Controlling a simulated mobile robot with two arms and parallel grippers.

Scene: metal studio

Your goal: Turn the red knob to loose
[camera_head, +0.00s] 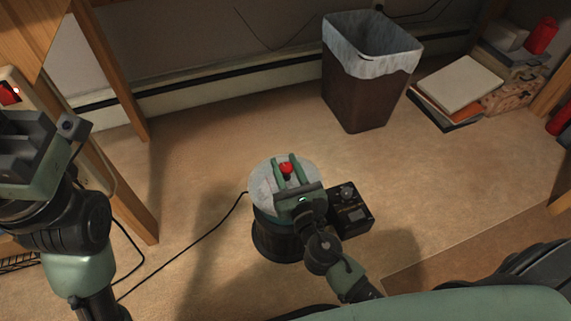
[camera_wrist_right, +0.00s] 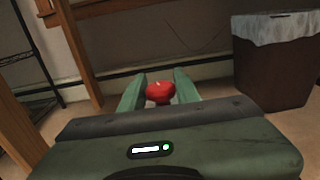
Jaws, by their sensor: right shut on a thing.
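The red knob (camera_head: 286,168) sits above a round pale top (camera_head: 262,180) on a dark cylindrical base (camera_head: 275,243). My right gripper (camera_head: 286,166) reaches over the pale top from the front, with its two green fingers on either side of the knob. It is shut on the knob. In the right wrist view, the red knob (camera_wrist_right: 160,92) shows between the fingertips (camera_wrist_right: 159,86); its lower part is hidden behind the gripper body. My left gripper (camera_head: 35,150) is at the left edge, far from the knob, and its fingers are not clear.
A black box with a dial (camera_head: 350,212) stands just right of the base. A lined brown bin (camera_head: 365,95) is behind. Books (camera_head: 460,84) lie at the back right. Wooden posts (camera_head: 110,70) stand left, and a black cable (camera_head: 190,250) crosses the floor.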

